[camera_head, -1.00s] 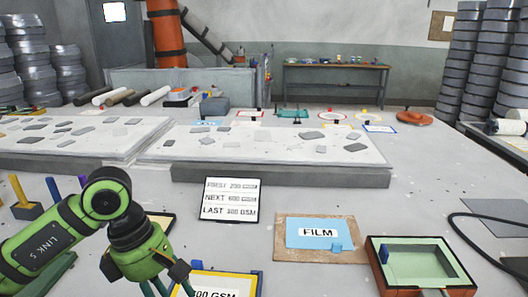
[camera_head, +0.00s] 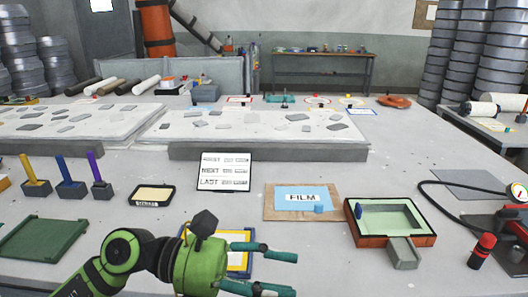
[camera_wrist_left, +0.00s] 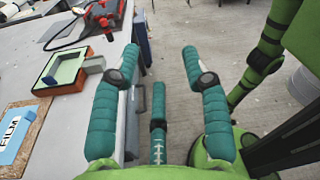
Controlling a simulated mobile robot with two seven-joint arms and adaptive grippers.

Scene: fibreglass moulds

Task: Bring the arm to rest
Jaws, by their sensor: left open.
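My left gripper (camera_head: 278,270) is at the bottom middle of the head view, green with teal fingers. The fingers point right, spread apart with nothing between them. In the left wrist view the left gripper (camera_wrist_left: 160,64) is open and empty, with bare floor beyond its tips, beside the table edge. The yellow-edged, blue-framed card (camera_head: 238,262) lies behind the gripper and is partly hidden by it. My right gripper shows in neither view.
A blue FILM sheet (camera_head: 302,197) lies on a brown board. An orange-walled mould (camera_head: 372,240) stands to its right; a red pump (camera_head: 512,228) is farther right. A green tray (camera_head: 42,240) and tool holders stand left. The white table between is partly clear.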

